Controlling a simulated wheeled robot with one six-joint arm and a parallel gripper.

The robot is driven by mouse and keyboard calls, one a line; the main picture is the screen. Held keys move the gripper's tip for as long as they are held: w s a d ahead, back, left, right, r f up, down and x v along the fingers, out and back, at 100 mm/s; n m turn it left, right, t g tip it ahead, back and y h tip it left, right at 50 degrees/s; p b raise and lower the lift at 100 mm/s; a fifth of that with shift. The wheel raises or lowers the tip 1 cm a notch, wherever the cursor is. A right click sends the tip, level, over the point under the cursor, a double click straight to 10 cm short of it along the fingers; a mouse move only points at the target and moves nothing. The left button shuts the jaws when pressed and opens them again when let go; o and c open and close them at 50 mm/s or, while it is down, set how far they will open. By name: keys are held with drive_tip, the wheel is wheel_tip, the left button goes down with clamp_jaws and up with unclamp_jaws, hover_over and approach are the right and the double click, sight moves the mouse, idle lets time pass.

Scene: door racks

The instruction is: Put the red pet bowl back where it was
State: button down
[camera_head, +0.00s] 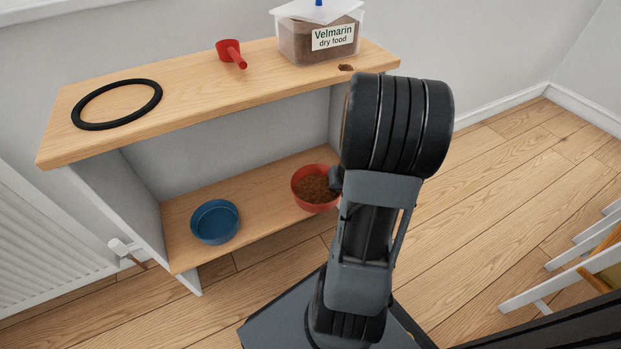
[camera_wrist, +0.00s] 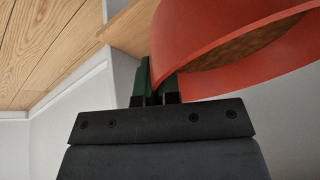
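The red pet bowl (camera_head: 308,200), holding brown dry food, is at the right end of the lower shelf, near its front edge. It looks upright; I cannot tell whether its base touches the shelf. My gripper (camera_head: 336,180) is at the bowl's right side, partly hidden by my arm. In the wrist view, the two dark green fingers (camera_wrist: 157,88) are close together with the wall of the red bowl (camera_wrist: 205,50) between them, so the gripper looks shut on its rim.
A blue bowl (camera_head: 216,222) stands on the lower shelf (camera_head: 255,197) to the left. The top board (camera_head: 190,92) carries a black ring (camera_head: 117,83), a red scoop (camera_head: 231,53) and a dry food box (camera_head: 300,42). A radiator (camera_head: 45,245) is left; white slats (camera_head: 580,250) stand right.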

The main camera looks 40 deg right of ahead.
drive_tip(key=w+d+f, duration=0.2)
drive_tip(key=w+f, duration=0.1)
drive_tip(key=w+d+f+b, duration=0.1)
drive_tip(key=w+d+f, duration=0.1)
drive_tip(key=w+f, duration=0.1)
drive_tip(key=w+d+f, duration=0.3)
drive_tip(key=w, duration=0.2)
drive_tip(key=shift+w+f+b, duration=0.1)
drive_tip(key=shift+w+b, duration=0.1)
drive_tip(key=shift+b, duration=0.15)
drive_tip(key=shift+w+d+f+b, duration=0.1)
drive_tip(key=shift+f+b, duration=0.45)
drive_tip(key=shift+f, duration=0.35)
drive_tip(key=shift+w+d+f+b, duration=0.1)
drive_tip(key=shift+f+b, duration=0.4)
drive_tip(key=shift+f, duration=0.4)
drive_tip(key=shift+f, duration=0.2)
drive_tip(key=c, duration=1.3)
unclamp_jaws()
drive_tip(key=shift+c, duration=0.2)
drive_tip(key=shift+r, duration=0.15)
